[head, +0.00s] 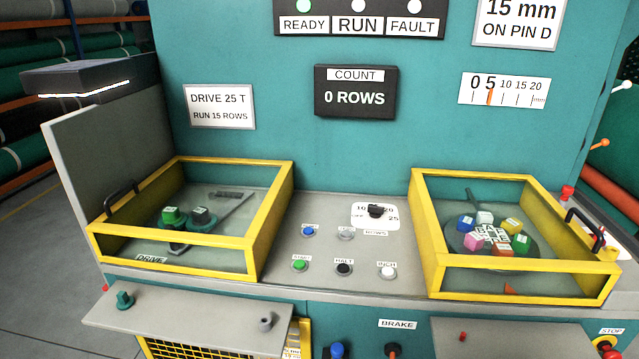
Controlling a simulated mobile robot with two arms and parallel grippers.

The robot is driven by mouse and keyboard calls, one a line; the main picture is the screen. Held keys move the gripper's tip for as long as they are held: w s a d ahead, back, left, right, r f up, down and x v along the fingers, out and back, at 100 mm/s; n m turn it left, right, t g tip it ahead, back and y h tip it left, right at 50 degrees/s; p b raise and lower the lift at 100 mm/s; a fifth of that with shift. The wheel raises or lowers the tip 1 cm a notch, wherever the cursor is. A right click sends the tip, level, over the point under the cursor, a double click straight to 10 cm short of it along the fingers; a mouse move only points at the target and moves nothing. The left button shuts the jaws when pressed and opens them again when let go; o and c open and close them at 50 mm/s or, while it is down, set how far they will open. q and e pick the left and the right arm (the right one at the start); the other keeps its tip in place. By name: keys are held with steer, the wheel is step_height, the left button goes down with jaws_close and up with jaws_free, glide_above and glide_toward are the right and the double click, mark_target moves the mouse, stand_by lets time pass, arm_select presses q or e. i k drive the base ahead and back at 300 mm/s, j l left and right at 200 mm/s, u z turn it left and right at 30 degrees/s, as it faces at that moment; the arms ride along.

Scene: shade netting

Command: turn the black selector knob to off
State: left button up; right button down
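The black selector knob (375,211) sits on a white dial plate (361,221) on the grey console, between the two yellow-framed boxes. The plate carries the marks 10, 20, 25 and OFF, with OFF at its lower left. The knob is small in the picture, and I cannot tell for certain which mark it points at. Neither of my grippers is in view, and nothing touches the knob.
Yellow-framed clear covers with black handles stand left (170,240) and right (520,281) of the knob. Several push buttons, including a green one (299,265) and a black one (343,269), lie in front. A count display (355,97) reads 0 ROWS. The space above the knob is clear.

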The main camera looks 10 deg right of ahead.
mark_target(375, 212)
steer(key=i+l+z, duration=0.25)
steer(key=l+z, duration=0.25)
steer(key=i+l+z, duration=0.35)
steer(key=z, duration=0.15)
